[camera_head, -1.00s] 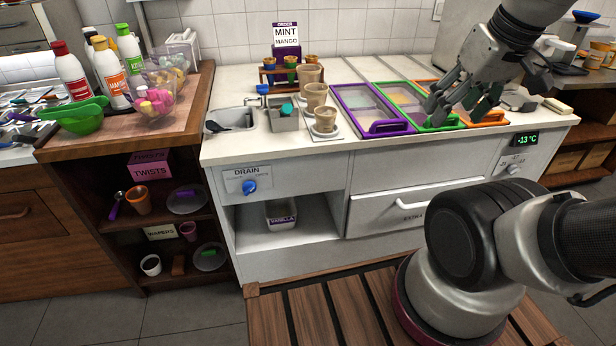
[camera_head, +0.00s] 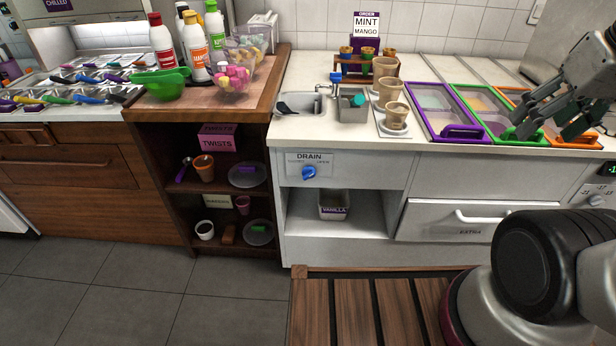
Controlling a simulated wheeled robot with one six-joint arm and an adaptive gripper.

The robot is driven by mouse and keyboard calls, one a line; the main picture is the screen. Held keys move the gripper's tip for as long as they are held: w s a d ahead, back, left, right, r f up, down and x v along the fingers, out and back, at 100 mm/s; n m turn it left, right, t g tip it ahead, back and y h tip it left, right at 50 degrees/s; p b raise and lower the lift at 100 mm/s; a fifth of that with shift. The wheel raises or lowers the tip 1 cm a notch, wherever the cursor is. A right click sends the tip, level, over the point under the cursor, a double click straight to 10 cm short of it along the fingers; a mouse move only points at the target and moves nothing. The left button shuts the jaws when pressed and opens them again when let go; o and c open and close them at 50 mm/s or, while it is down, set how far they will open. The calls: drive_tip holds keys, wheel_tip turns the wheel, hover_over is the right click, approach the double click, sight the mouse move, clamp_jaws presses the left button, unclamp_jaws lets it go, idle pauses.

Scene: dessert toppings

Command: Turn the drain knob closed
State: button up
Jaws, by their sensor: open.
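The blue drain knob (camera_head: 309,173) sits on a white plate marked DRAIN (camera_head: 309,158), on the front of the white counter below the small sink (camera_head: 303,103). Its pointer seems tilted, but I cannot tell its exact setting. My gripper (camera_head: 545,118) is at the upper right, above the green-framed and orange-framed lids. Its fingers are spread and empty, far to the right of the knob and higher than it.
An open shelf below the knob holds a VANILLA tub (camera_head: 334,205). A drawer (camera_head: 460,219) with a protruding handle is to its right. Cups (camera_head: 396,116) stand on the counter. Grey floor (camera_head: 150,270) is clear at left.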

drive_tip(key=w+a+f+n+g, duration=0.25)
drive_tip(key=w+a+f, duration=0.25)
drive_tip(key=a+f, duration=0.8)
drive_tip(key=w+a+f+n+g, duration=0.2)
drive_tip(key=w+a+f+g, duration=0.2)
drive_tip(key=a+f, duration=0.85)
drive_tip(key=a+f+m+t+y, duration=0.1)
drive_tip(key=a+f+m+t, duration=0.1)
drive_tip(key=a+f, duration=1)
drive_tip(key=m+t+h, duration=0.2)
drive_tip(key=m+t, duration=1)
drive_tip(key=t, duration=0.6)
approach(308, 177)
drive_tip(key=w, duration=1)
drive_tip(key=shift+w+d+f, duration=0.15)
drive_tip(key=shift+d+f, duration=0.05)
drive_tip(key=shift+d, duration=0.15)
